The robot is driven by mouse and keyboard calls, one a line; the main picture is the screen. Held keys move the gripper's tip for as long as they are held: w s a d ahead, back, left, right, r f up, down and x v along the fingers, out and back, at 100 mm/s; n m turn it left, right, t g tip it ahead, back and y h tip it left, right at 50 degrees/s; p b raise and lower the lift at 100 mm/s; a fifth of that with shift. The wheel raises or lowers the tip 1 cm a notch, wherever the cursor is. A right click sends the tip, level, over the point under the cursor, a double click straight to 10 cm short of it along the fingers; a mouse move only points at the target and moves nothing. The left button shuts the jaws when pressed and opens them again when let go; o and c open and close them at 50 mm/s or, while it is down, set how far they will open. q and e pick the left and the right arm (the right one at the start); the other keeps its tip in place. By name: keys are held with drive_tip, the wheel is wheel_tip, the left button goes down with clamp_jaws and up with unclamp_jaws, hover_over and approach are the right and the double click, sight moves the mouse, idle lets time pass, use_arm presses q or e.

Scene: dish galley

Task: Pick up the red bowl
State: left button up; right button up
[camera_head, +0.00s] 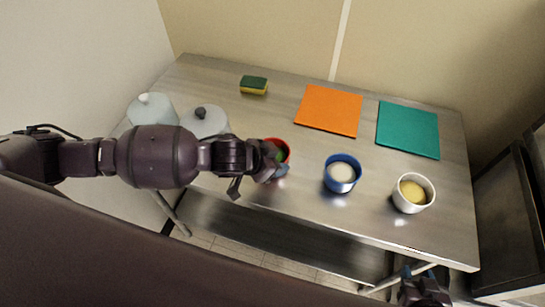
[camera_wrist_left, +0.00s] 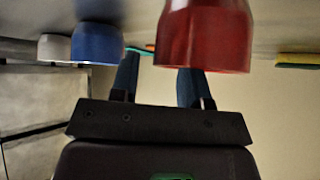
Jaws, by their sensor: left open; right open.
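The red bowl (camera_head: 286,146) stands near the front edge of the steel table, left of the blue bowl. Something green shows inside it. My left gripper (camera_head: 277,170) is open at the bowl's near side and hides part of it. In the left wrist view the red bowl (camera_wrist_left: 205,40) is large at the top. One finger of my left gripper (camera_wrist_left: 157,80) is left of the bowl; the other finger's tip is hidden by the bowl. I cannot tell whether they touch. My right gripper (camera_head: 425,285) is low at the right, off the table's front edge, open.
A blue bowl (camera_head: 331,183) and a white bowl (camera_head: 402,203) with contents stand to the right. Two lidded pots (camera_head: 203,124) (camera_head: 158,105) are at the left. A sponge (camera_head: 254,85), an orange mat (camera_head: 330,110) and a teal mat (camera_head: 408,130) lie farther back.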

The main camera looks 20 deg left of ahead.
use_arm(q)
drive_tip(key=shift+w+d+f, duration=0.15)
drive_tip(key=shift+w+f, duration=0.05)
drive_tip(key=shift+f, duration=0.1)
clamp_jaws()
drive_tip(key=shift+r, duration=0.1)
